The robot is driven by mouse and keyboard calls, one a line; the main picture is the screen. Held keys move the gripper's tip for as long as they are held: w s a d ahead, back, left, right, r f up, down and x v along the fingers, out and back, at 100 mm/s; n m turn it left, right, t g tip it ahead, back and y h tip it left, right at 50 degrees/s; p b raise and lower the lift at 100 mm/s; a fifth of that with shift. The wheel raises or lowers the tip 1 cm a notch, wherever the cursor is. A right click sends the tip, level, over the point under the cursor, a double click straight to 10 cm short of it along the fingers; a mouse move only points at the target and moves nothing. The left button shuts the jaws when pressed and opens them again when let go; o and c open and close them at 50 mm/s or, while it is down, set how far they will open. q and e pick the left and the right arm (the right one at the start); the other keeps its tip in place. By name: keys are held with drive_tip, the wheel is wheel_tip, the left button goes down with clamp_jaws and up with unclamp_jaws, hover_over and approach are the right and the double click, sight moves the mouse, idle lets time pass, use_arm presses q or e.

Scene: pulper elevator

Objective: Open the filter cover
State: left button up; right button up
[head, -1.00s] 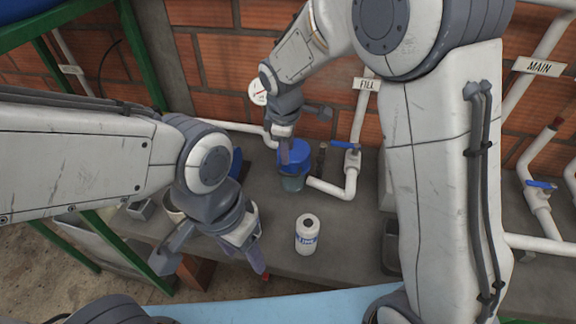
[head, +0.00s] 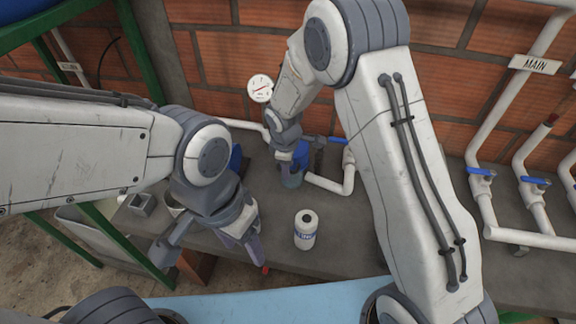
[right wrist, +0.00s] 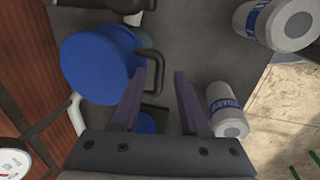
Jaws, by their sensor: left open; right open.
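The blue filter cover (head: 301,153) tops the filter at the back of the counter, mostly hidden by my right gripper (head: 284,172) in the head view. In the right wrist view the cover appears as a large round blue disc (right wrist: 95,65) with a dark loop handle (right wrist: 156,68) at its right side. My right gripper (right wrist: 165,78) is open; its left finger is close to the handle, and I cannot tell if they touch. My left gripper (head: 212,248) is open and empty over the counter's front left.
Two white labelled containers (right wrist: 227,110) show in the right wrist view. White pipes (head: 330,184) with blue valves run behind. A round gauge (head: 260,88) is on the brick wall.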

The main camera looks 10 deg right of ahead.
drive_tip(key=shift+c, duration=0.3)
clamp_jaws()
idle(1.1)
